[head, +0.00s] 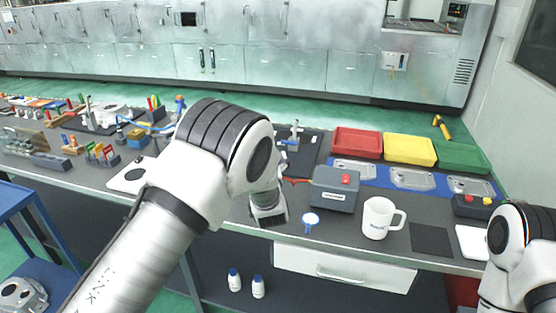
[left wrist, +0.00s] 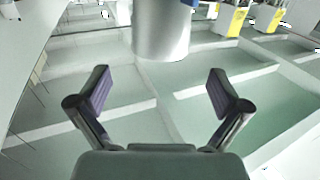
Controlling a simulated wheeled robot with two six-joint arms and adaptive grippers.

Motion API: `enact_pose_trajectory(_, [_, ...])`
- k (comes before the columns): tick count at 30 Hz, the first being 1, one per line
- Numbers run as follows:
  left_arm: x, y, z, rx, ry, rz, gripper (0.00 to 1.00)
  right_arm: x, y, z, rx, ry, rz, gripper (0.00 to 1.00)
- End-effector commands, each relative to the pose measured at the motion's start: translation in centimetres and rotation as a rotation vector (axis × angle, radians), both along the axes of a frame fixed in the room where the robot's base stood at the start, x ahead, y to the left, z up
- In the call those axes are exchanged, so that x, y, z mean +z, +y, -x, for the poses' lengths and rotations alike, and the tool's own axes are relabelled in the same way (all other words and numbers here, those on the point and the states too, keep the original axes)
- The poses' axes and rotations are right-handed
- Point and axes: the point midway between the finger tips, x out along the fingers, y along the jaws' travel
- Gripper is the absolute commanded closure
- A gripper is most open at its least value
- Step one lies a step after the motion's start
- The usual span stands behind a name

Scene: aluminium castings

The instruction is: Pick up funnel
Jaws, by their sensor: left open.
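A small white piece with a blue rim and a short stem (head: 310,220), which looks like the funnel, is on the workbench near its front edge, between the grey toolbox and the drawer. My left arm crosses the middle of the head view, its far end just left of this piece; its fingers cannot be made out there. In the left wrist view my left gripper (left wrist: 160,90) is open, with nothing between its dark pads. The funnel is not seen in that view. My right arm shows at the lower right; its gripper is out of view.
A grey toolbox (head: 335,190) and a white mug (head: 379,218) stand close to the funnel. Red (head: 357,143), yellow (head: 410,149) and green (head: 462,158) trays lie behind. A pale cylinder (left wrist: 160,30) stands beyond the fingers in the left wrist view.

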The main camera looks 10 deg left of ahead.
Motion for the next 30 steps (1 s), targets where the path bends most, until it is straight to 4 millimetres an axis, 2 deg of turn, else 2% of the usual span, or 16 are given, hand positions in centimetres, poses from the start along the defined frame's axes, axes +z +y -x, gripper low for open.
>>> enact_pose_trajectory(5, [0.2,0.8,-2.0,0.001,0.003,0.002,0.0,1.3,0.0,0.0,0.001,-0.001,0.0,1.0])
enact_pose_trajectory(9, [0.5,1.5,-4.4,0.001,0.004,0.001,0.0,2.9,0.0,0.0,-0.001,-0.001,0.0,1.0])
enact_pose_trajectory(12, [0.1,2.0,-5.7,0.001,0.005,0.002,0.0,3.0,0.0,0.0,-0.001,-0.001,0.0,1.0])
enact_pose_trajectory(19, [-0.1,2.1,-6.1,0.0,0.006,-0.001,0.0,2.9,0.0,0.0,0.0,0.0,0.0,1.0])
enact_pose_trajectory(20, [-0.1,2.1,-6.0,0.0,0.007,-0.001,0.04,2.9,0.0,0.0,0.0,0.0,0.0,1.0])
enact_pose_trajectory(24, [-0.1,2.1,-6.0,0.0,0.007,-0.001,0.53,2.9,0.0,0.0,0.0,0.0,0.0,1.0])
enact_pose_trajectory(25, [-0.1,2.1,-6.0,0.0,0.007,-0.001,0.6,2.9,0.0,0.0,0.0,0.0,0.0,1.0])
enact_pose_trajectory(30, [0.0,2.1,-6.0,0.0,0.005,0.0,0.6,2.9,0.0,0.0,0.0,0.0,0.0,1.0])
